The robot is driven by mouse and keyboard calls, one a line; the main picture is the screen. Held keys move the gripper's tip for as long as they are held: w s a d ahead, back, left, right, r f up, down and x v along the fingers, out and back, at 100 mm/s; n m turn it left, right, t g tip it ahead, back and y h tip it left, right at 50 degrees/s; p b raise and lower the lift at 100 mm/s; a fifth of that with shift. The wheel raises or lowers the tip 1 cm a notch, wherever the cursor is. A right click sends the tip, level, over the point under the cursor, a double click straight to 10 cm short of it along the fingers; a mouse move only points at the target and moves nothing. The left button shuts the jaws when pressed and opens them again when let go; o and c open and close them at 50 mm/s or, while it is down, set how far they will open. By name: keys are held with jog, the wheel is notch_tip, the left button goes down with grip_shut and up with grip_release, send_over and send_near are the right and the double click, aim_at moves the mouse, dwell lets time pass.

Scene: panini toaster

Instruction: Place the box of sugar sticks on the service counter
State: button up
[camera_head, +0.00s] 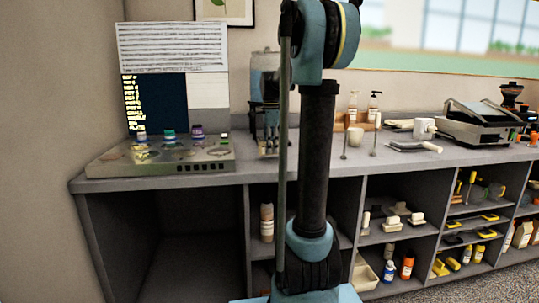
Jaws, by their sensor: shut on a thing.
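The grey counter (225,177) runs along the wall from the left to the right edge, with open shelves below; I take it for the service counter. I cannot make out a box of sugar sticks in this view. My arm rises through the middle of the picture and leaves it at the top. My gripper is outside the picture, so what it holds is hidden. My arm hides part of the counter behind it.
A metal tray with jars (160,153) stands at the counter's left end. A panini toaster (478,122), a white mug (424,128) and bottles (375,105) stand to the right. Shelves hold orange and yellow items. A bare counter strip shows along the front.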

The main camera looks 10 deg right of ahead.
jog(key=shift+f, duration=1.45)
jog(key=o, duration=1.1)
jog(key=shift+f, duration=0.1)
notch_tip(320, 180, up, 12)
jog(key=shift+r, duration=0.1)
jog(key=s+f+n, duration=0.6)
jog(key=s+f, duration=0.4)
jog(key=s, duration=0.1)
jog(key=s+f+n+t, duration=0.1)
jog(key=s+f+n, duration=0.5)
jog(key=s+f, duration=0.3)
jog(key=s+f+n+t, duration=0.1)
jog(key=s+f+n, duration=0.5)
jog(key=s+f, duration=0.4)
jog(key=shift+s+a+f, duration=0.15)
jog(key=shift+s+f, duration=0.05)
jog(key=shift+s, duration=0.85)
jog(key=shift+s+a+f, duration=0.1)
jog(key=shift+s+f, duration=0.05)
jog(key=shift+s, duration=0.9)
